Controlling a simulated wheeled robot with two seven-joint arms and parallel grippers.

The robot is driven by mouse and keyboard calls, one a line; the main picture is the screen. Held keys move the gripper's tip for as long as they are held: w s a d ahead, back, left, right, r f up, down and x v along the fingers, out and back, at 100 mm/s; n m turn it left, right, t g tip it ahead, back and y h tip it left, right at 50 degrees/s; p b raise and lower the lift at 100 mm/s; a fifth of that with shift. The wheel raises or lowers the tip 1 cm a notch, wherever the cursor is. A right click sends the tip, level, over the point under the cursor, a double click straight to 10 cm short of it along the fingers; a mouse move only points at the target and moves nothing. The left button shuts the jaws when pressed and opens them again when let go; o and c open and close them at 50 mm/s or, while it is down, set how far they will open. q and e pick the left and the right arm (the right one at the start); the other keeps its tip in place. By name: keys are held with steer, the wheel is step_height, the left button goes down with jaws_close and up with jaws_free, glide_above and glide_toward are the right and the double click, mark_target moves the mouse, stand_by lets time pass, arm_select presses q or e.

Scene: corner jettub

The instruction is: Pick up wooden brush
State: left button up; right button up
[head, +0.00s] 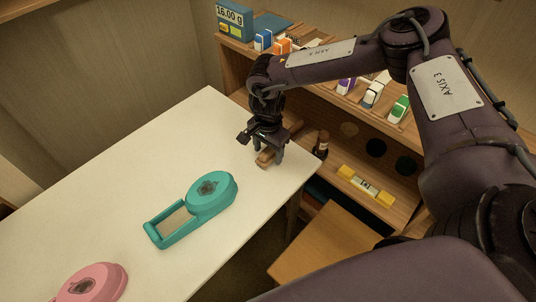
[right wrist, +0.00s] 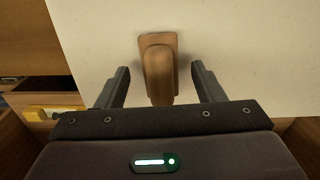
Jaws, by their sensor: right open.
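The wooden brush (head: 265,158) lies on the white table near its far right edge, partly hidden by my right gripper in the head view. In the right wrist view the brush (right wrist: 158,72) is brown, with a wider flat end away from me and a handle toward me. My right gripper (head: 268,152) is over the brush. Its two fingers (right wrist: 160,84) are open, one on each side of the brush, with a visible gap on both sides. My left gripper is not in view.
A teal tape dispenser (head: 196,208) and a pink one (head: 92,284) stand on the white table (head: 120,150). Behind the table is a wooden shelf (head: 235,60) with small boxes, a dark bottle (head: 321,146) and a yellow level (head: 365,185).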

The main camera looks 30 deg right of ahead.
mark_target(268, 149)
steer(key=shift+c, duration=1.2)
steer(key=c, duration=0.8)
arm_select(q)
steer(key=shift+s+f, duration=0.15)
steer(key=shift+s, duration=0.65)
arm_select(e)
steer(key=shift+c, duration=0.2)
steer(key=shift+r, duration=0.1)
steer(key=shift+w+r, duration=0.1)
steer(key=shift+r, duration=0.5)
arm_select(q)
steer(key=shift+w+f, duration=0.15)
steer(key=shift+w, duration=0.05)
arm_select(e)
step_height(268, 149, up, 19)
steer(key=shift+f, duration=0.15)
